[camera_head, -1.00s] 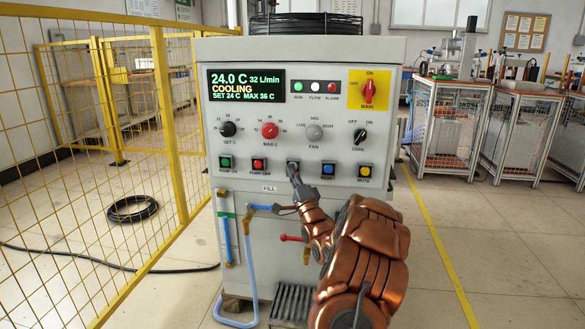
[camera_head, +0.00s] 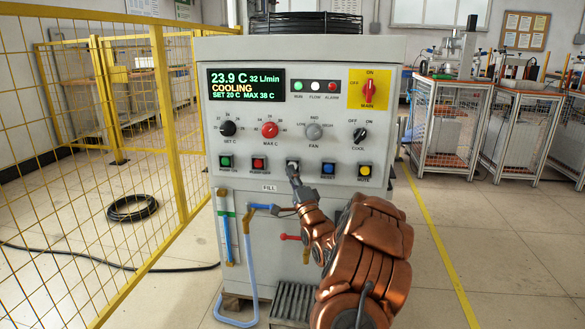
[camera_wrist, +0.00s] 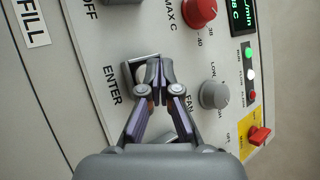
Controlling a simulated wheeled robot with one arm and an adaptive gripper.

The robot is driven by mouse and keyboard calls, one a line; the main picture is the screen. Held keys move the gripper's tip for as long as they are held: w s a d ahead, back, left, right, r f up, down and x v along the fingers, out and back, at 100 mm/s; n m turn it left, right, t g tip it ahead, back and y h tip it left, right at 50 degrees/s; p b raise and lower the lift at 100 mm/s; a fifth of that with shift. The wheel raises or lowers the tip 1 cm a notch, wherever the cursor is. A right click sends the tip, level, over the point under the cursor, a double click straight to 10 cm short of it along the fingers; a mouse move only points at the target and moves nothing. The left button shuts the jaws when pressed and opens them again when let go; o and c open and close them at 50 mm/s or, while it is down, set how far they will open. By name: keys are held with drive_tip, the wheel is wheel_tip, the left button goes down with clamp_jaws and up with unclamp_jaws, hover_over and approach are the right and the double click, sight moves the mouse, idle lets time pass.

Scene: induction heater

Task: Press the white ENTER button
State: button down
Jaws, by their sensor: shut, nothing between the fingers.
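The ENTER button (camera_head: 292,163) sits in the middle of the bottom button row on the grey front panel. My gripper (camera_head: 293,174) covers most of it in the head view. In the wrist view the button's metal frame (camera_wrist: 130,73) shows beside the printed word ENTER, with a pale face partly hidden by the fingers. My gripper (camera_wrist: 160,72) is shut and empty, its fingertips over the button's edge. I cannot tell whether they touch it. The display (camera_head: 246,85) reads 23.9 C, COOLING, SET 20 C, MAX 38 C.
Green (camera_head: 225,162), red (camera_head: 258,164), blue (camera_head: 328,169) and yellow (camera_head: 364,171) buttons flank ENTER. Knobs sit above, including the grey FAN knob (camera_head: 313,131) and red MAX C knob (camera_head: 270,130). A yellow mesh fence (camera_head: 90,150) stands left.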

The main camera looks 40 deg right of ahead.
drive_tip(key=shift+s+a, duration=0.15)
drive_tip(key=shift+s+a+b, duration=0.25)
drive_tip(key=shift+s+a, duration=0.45)
drive_tip(key=shift+a, duration=0.35)
drive_tip(key=shift+s+a+b, duration=0.2)
drive_tip(key=shift+s+a, duration=0.5)
drive_tip(key=shift+a, duration=0.3)
drive_tip(key=s+a+b, duration=0.4)
drive_tip(key=s+a, duration=0.1)
drive_tip(key=a, duration=0.2)
drive_tip(key=shift+s+f+b, duration=0.1)
drive_tip(key=shift+b, duration=1.05)
drive_tip(key=a+b, duration=0.1)
drive_tip(key=b, duration=0.2)
drive_tip(key=shift+s, duration=0.25)
drive_tip(key=shift+s+a+b, duration=0.3)
drive_tip(key=shift+a+b, duration=0.2)
drive_tip(key=shift+b, duration=1.05)
